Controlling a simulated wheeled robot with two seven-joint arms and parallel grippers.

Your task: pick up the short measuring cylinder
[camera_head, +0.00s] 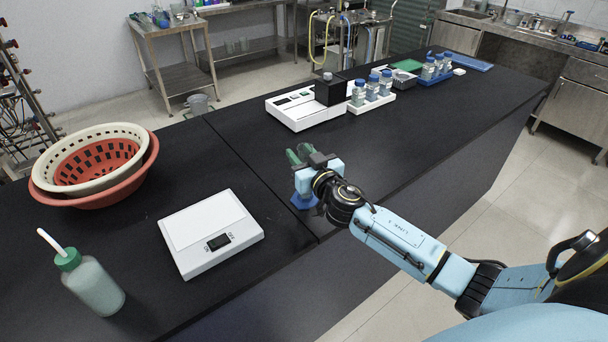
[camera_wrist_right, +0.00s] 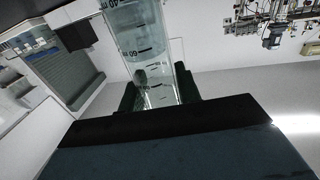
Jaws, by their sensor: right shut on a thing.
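The measuring cylinder (camera_wrist_right: 148,50) is clear, with dark graduation marks and numbers, and fills the upper middle of the right wrist view. My right gripper (camera_wrist_right: 158,92) is shut on it, with a dark green finger on each side. In the head view my right gripper (camera_head: 300,157) is over the black bench and hides most of the cylinder. A blue base (camera_head: 303,201), apparently the cylinder's, shows just below the gripper. I cannot tell whether that base touches the bench. My left gripper is not in view.
A white scale (camera_head: 192,222), a wash bottle (camera_head: 94,287) and nested baskets (camera_head: 62,187) stand to the left on the black bench (camera_head: 350,160). A white instrument (camera_head: 298,113) and racks of blue-capped bottles (camera_head: 371,103) stand behind. The bench around the gripper is clear.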

